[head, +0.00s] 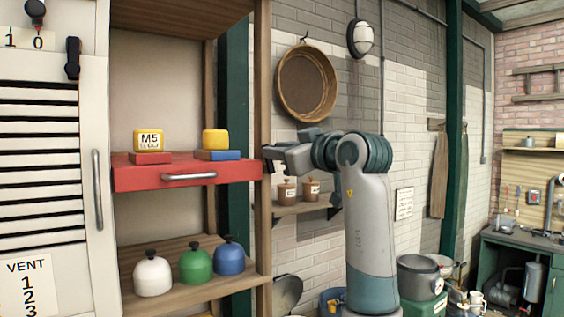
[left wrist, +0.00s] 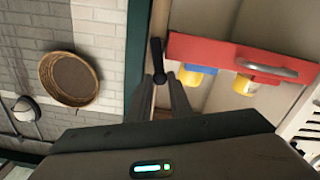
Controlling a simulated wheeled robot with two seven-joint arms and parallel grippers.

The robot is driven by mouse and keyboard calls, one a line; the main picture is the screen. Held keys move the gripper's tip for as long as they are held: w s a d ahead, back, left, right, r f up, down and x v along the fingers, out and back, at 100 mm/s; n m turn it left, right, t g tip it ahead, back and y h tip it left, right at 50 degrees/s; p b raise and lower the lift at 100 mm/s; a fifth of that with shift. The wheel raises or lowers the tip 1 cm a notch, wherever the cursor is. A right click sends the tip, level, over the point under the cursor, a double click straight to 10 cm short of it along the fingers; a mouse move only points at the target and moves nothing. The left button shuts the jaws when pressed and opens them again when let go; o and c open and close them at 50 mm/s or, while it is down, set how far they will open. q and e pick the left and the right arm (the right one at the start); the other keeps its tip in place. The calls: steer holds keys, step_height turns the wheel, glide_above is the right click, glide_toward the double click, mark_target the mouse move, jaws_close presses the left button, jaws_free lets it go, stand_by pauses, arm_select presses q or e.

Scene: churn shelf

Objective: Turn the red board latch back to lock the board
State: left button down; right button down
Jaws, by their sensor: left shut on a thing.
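The red board (head: 190,175) is a shelf-like drawer front with a metal bar handle, set across the middle of the wooden cabinet. My left gripper (head: 274,158) is at the board's right end, by the cabinet's wooden side post. In the left wrist view, the black latch (left wrist: 157,52) stands by the end of the red board (left wrist: 205,50). My left gripper's fingers (left wrist: 163,84) are shut on the latch's lower end. In the head view the gripper mostly hides the latch. My right gripper is in neither view.
A yellow M5 block (head: 148,140) and another yellow block (head: 215,139) stand on the board. White, green (head: 195,263) and blue knobbed weights sit on the shelf below. A slatted white door (head: 95,260) is at left. A round basket (head: 307,83) hangs on the wall.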

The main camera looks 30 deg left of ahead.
mark_target(268, 162)
arm_select(q)
steer(key=s+f+n+b, duration=0.1)
steer(key=n+b, duration=0.3)
steer(key=n, duration=0.1)
steer(key=s+a+f+n+b, duration=0.1)
steer(key=n+b, duration=0.1)
steer(key=n, duration=0.1)
steer(key=shift+s+f, duration=0.3)
steer(key=shift+s+a+f+n+b, duration=0.1)
steer(key=shift+f+n+b, duration=0.4)
steer(key=shift+n, duration=0.6)
steer(key=shift+s+f+n+b, duration=0.1)
steer(key=shift+f+n+b, duration=0.35)
steer(key=shift+n, duration=0.65)
steer(key=shift+s+a+f+n+b, duration=0.1)
steer(key=shift+f+n+b, duration=0.15)
steer(key=shift+n+b, duration=0.65)
steer(key=c, duration=1.6)
jaws_free()
steer(key=shift+c, duration=0.2)
steer(key=shift+d, duration=0.15)
